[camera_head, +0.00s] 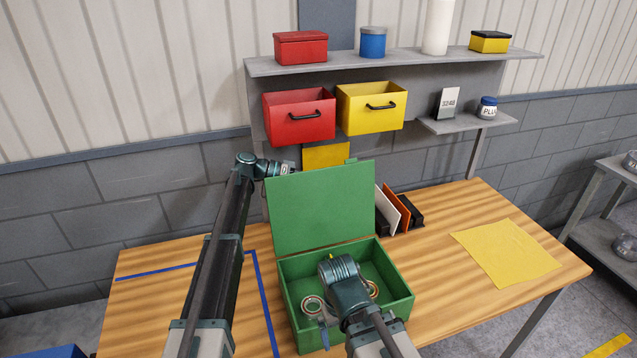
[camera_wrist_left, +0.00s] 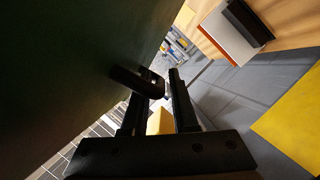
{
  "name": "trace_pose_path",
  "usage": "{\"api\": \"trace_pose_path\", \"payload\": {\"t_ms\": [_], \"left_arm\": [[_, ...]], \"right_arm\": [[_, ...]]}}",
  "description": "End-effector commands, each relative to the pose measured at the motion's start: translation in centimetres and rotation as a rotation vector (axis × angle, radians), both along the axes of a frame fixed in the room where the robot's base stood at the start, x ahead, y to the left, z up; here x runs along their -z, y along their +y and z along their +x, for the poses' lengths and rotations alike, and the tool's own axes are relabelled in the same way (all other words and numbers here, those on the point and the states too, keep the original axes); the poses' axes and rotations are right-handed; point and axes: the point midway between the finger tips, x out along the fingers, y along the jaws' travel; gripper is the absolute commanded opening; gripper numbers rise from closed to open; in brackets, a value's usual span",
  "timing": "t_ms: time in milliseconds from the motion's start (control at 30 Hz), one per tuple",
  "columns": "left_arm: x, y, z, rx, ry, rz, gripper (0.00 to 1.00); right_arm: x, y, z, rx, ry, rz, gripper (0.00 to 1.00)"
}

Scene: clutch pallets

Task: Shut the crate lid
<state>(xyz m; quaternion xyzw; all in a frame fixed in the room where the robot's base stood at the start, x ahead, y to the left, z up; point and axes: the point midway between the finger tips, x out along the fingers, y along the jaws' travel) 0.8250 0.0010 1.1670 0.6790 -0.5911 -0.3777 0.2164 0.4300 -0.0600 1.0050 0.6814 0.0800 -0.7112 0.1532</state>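The green crate (camera_head: 403,308) stands on the table with its lid (camera_head: 320,210) raised nearly upright at the back. A small tab (camera_head: 351,161) rises from the lid's top edge. My left gripper (camera_head: 290,168) is at the lid's upper left, its tips partly hidden behind the lid. In the left wrist view my left gripper (camera_wrist_left: 159,88) has its fingers apart beside the dark lid face (camera_wrist_left: 70,60). A dark peg (camera_wrist_left: 135,82) reaches across near the left fingertip. My right arm hangs over the crate; whether its gripper (camera_head: 325,330) is open is unclear.
Metal rings (camera_head: 313,306) lie in the crate. Upright plates in a black rack (camera_head: 398,212) stand right of the lid. A yellow sheet (camera_head: 505,255) lies on the table's right. Red (camera_head: 300,118) and yellow (camera_head: 372,108) bins hang above the lid.

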Motion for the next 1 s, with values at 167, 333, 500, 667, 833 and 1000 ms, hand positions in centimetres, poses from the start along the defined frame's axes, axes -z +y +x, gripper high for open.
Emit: {"api": "trace_pose_path", "payload": {"t_ms": [167,333,500,667,833,1000], "left_arm": [[0.0,0.03,0.01,0.0,0.0,0.0,0.0],[0.0,0.05,0.01,0.0,0.0,0.0,0.0],[0.01,0.06,0.02,0.0,0.0,0.0,0.0],[0.01,0.07,0.01,-0.001,0.0,0.001,0.0],[0.01,0.08,0.01,-0.001,0.0,0.001,0.0],[0.01,0.08,0.01,-0.001,0.0,0.001,0.0]], "right_arm": [[0.0,0.0,0.0,0.0,0.0,0.0,1.0],[0.0,0.0,0.0,0.0,0.0,0.0,1.0],[0.0,0.0,0.0,0.0,0.0,0.0,1.0],[0.0,0.0,0.0,0.0,0.0,0.0,1.0],[0.0,0.0,0.0,0.0,0.0,0.0,1.0],[0.0,0.0,0.0,0.0,0.0,0.0,1.0]]}}
